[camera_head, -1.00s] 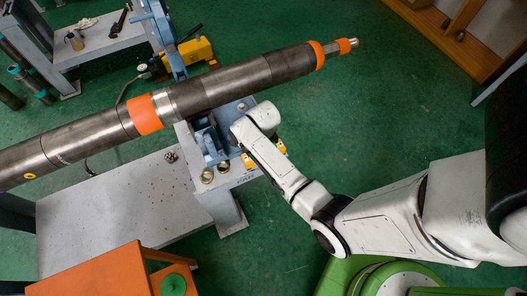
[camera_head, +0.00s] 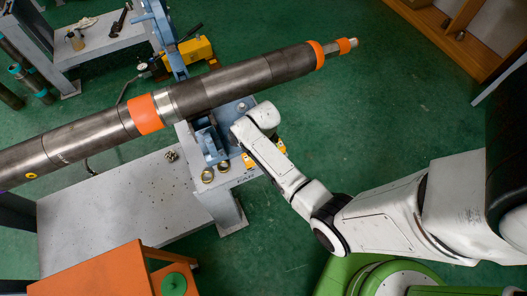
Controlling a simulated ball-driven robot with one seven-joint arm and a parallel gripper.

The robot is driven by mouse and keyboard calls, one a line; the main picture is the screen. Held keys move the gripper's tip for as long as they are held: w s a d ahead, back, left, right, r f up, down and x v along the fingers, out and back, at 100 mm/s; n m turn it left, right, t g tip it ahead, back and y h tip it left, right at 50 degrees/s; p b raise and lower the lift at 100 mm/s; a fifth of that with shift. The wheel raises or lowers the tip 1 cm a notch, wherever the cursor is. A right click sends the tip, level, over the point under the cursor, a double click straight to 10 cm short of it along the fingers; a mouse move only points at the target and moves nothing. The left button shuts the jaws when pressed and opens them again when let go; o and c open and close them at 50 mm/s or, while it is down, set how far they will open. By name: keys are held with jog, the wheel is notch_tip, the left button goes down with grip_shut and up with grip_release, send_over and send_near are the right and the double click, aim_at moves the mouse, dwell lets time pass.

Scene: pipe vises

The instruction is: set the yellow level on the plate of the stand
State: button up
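A yellow piece that looks like the level (camera_head: 249,161) shows beside and under my white forearm, at the front right edge of the stand. Its middle is hidden by the arm, so I cannot tell whether it rests on the plate or is held. The stand's light grey plate (camera_head: 226,179) carries a blue vise (camera_head: 209,141) and round brass-coloured fittings. My wrist is bent down over the right side of the stand. My gripper is hidden behind the wrist, and its fingers do not show.
A long dark pipe (camera_head: 215,87) with orange bands crosses above the stand. A lower grey table (camera_head: 110,212) is to the left, and an orange cabinet (camera_head: 105,272) is in front. A yellow pump (camera_head: 196,50) stands behind the pipe. Green floor is open on the right.

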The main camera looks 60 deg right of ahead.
jog(key=shift+f, duration=0.3)
dwell(0.4)
jog(key=o, duration=1.6)
jog(key=shift+w+r+p, duration=0.2)
jog(key=shift+r+p, duration=1.1)
jog(key=shift+r, duration=0.25)
jog(key=shift+s+r+p, duration=0.1)
jog(key=shift+r+p, duration=0.55)
jog(key=shift+r, duration=0.2)
jog(key=shift+s+r, duration=0.1)
jog(key=shift+r, duration=1)
